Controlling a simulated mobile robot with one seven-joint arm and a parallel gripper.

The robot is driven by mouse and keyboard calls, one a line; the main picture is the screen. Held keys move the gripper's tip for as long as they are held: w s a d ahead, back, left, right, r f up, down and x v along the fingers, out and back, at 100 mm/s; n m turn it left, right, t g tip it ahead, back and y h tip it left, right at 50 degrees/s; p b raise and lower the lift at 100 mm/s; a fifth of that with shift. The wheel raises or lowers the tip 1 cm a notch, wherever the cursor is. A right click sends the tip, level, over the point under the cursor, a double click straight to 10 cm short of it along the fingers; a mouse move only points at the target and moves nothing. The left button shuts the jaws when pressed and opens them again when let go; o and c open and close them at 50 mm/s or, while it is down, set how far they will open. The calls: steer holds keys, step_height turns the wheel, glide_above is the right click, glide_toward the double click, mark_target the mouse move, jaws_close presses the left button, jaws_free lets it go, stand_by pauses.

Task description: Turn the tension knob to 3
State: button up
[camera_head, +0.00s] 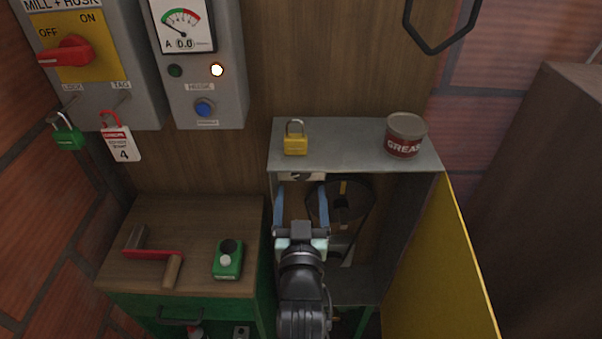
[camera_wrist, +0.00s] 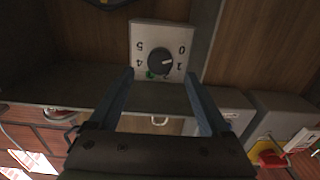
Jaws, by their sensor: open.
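The tension knob (camera_wrist: 161,63) is a round dark knob on a pale dial plate (camera_wrist: 146,33), seen upside down in the wrist view. The numbers 0 and 1 show on its right and 4 and 5 on its left. A light pointer mark seems to face the 1 side. A small green mark sits at the knob's lower left; the numbers 2 and 3 are not clear. My gripper (camera_wrist: 159,75) is open, its fingers either side of the plate's lower part in the picture, with nothing held. In the head view my gripper (camera_head: 301,195) is at the cabinet's open front; I cannot make out the knob there.
The grey cabinet (camera_head: 345,160) bears a yellow padlock (camera_head: 295,142) and a grease tin (camera_head: 405,136). Its yellow door (camera_head: 432,265) stands open at the right.

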mark_target(301, 174)
steer(key=shift+w+b, duration=0.35)
steer(key=shift+w, duration=2.25)
jaws_close()
